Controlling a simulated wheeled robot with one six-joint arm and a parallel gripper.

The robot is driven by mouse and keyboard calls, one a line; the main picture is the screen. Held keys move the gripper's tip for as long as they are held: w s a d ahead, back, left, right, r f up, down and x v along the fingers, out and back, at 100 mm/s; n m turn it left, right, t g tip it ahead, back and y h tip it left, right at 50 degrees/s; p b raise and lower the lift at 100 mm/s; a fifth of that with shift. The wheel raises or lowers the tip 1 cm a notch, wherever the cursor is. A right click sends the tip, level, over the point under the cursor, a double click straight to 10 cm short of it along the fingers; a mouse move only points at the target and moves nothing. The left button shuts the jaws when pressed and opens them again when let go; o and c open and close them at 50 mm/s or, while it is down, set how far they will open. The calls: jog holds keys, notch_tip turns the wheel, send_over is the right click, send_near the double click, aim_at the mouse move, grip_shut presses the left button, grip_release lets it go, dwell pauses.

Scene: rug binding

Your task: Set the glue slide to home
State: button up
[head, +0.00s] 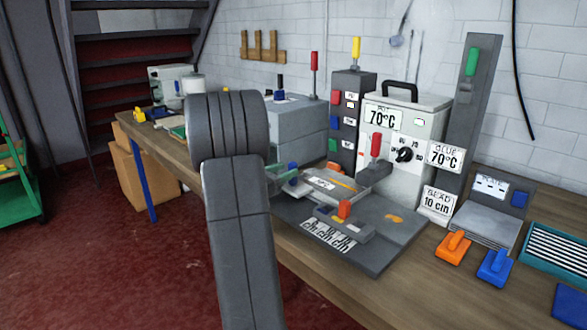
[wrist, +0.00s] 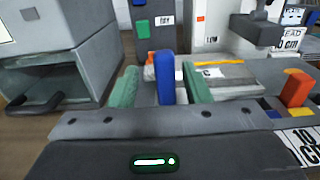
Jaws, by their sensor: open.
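A blue upright block (wrist: 165,78) stands between the two green fingers of my gripper (wrist: 159,72) in the wrist view. The jaws are apart; I cannot tell whether either finger touches the block. In the head view my gripper (head: 286,173) is at the left side of the glue machine (head: 418,118), partly hidden by my arm. On the machine's base plate, a grey bar carries an orange-red knob (head: 345,209), which also shows at the right of the wrist view (wrist: 297,88). No readable label shows which part is the glue slide, and no home mark is readable.
A grey box machine (head: 290,125) stands close to the left of my gripper. A tray with a yellow strip (head: 335,184) and a red-handled lever (head: 375,146) are just right of it. Orange (head: 453,248) and blue (head: 495,268) hand tools lie at the right.

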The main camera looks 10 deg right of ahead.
aim_at(297, 166)
jog(key=v, duration=0.8)
jog(key=shift+s+a, duration=0.2)
jog(key=shift+a, duration=0.05)
jog(key=x, duration=1.4)
jog(key=shift+s, duration=0.1)
jog(key=shift+s+d+f, duration=0.1)
jog(key=shift+s+d, duration=0.05)
jog(key=shift+d, duration=0.1)
jog(key=shift+s+d, duration=0.25)
jog(key=shift+s, duration=0.15)
